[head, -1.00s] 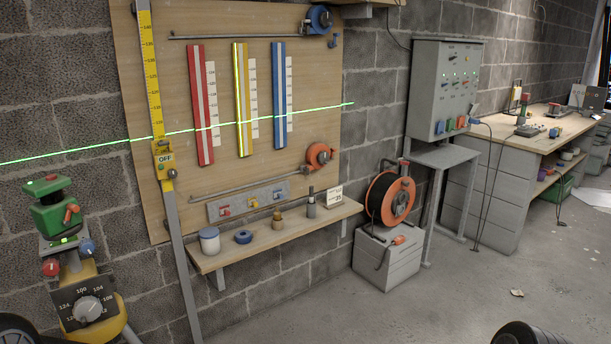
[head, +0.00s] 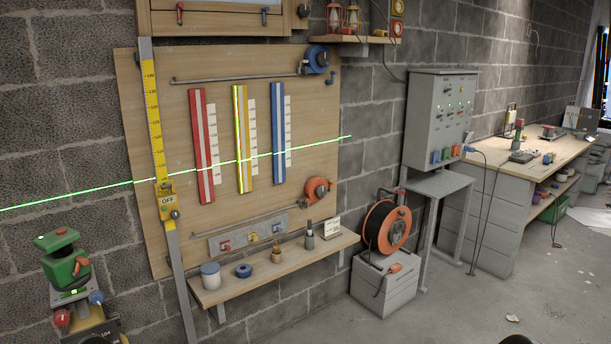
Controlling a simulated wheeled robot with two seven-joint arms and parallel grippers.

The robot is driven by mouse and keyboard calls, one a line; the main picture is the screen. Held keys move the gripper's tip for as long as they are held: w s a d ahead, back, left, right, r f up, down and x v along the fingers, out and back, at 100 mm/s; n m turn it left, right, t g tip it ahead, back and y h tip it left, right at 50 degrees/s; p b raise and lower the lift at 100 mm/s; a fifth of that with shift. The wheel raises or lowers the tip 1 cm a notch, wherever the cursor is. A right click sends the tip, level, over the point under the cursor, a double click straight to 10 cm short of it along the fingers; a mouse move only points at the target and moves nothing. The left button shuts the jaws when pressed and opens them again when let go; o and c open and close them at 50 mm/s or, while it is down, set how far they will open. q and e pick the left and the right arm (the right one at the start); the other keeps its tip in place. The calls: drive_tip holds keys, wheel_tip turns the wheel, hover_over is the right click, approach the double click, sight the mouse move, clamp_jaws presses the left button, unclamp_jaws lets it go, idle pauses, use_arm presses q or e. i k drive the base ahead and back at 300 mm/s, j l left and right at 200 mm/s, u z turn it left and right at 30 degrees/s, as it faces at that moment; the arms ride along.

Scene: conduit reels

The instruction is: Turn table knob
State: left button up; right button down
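A laser device with a green top (head: 63,262) stands on a mount at the lower left. A red knob (head: 62,318) and a blue knob (head: 96,297) sit on its mount. Below them, the top of a dark dial plate (head: 103,332) with white numbers shows at the bottom edge. The grey knob on this plate is almost wholly cut off by the frame. I cannot tell which knob is the table knob. Neither of my grippers is in view.
A wooden board (head: 220,100) carries red, yellow and blue strips, crossed by a green laser line. A shelf (head: 280,273) below holds small items. An orange cable reel (head: 387,228) stands on a grey box (head: 385,283). A workbench (head: 510,175) is at the right; the floor before it is mostly clear.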

sight(97, 297)
drive_tip(key=u, duration=1.25)
